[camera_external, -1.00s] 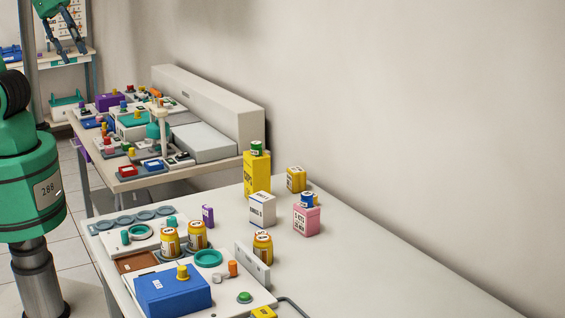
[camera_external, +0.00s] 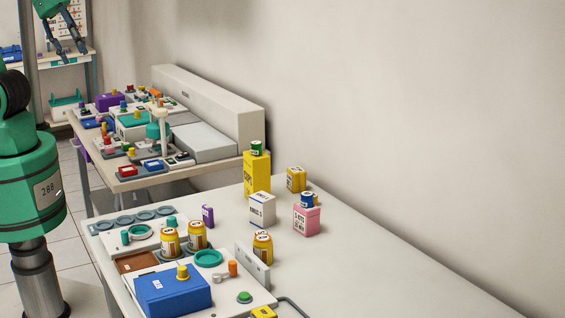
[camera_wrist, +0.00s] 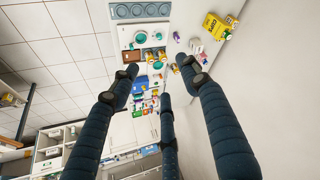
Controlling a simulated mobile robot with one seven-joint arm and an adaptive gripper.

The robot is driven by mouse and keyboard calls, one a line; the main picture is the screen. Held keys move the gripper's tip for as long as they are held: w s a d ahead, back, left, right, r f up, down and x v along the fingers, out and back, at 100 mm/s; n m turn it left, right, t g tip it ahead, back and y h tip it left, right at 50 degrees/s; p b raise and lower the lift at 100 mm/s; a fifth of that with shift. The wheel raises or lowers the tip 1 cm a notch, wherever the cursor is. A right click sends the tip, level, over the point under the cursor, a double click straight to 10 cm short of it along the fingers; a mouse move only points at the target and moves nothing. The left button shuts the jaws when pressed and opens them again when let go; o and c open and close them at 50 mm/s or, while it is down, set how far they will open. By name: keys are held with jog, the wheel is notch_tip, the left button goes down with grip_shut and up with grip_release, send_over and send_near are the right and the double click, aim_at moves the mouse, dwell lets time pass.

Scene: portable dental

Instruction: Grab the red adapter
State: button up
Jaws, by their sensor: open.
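No single thing is clearly the red adapter. Two red candidates are on the far bench in the external view: a small red block (camera_external: 127,171) at its front edge, and a small red piece (camera_external: 108,142) farther back among coloured parts. My gripper (camera_external: 69,46) hangs high at the upper left in the external view, well apart from both benches. In the wrist view my gripper (camera_wrist: 158,72) has its dark fingers spread wide, with nothing between them that it touches. Small coloured parts show far below the fingers, too small to tell apart.
The near table (camera_external: 370,270) has a wide clear right side. The far bench is crowded, with a long pale housing (camera_external: 215,108) behind.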

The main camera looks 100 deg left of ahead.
dwell(0.3)
jog(key=m+g+b, duration=0.3)
jog(key=m+g, duration=0.2)
jog(key=g, duration=0.1)
send_over(261, 232)
notch_tip(261, 232, down, 34)
jog(key=shift+d+r, duration=0.1)
jog(key=shift+r, duration=0.1)
jog(key=shift+f+b, duration=0.8)
jog(key=shift+f, duration=3.5)
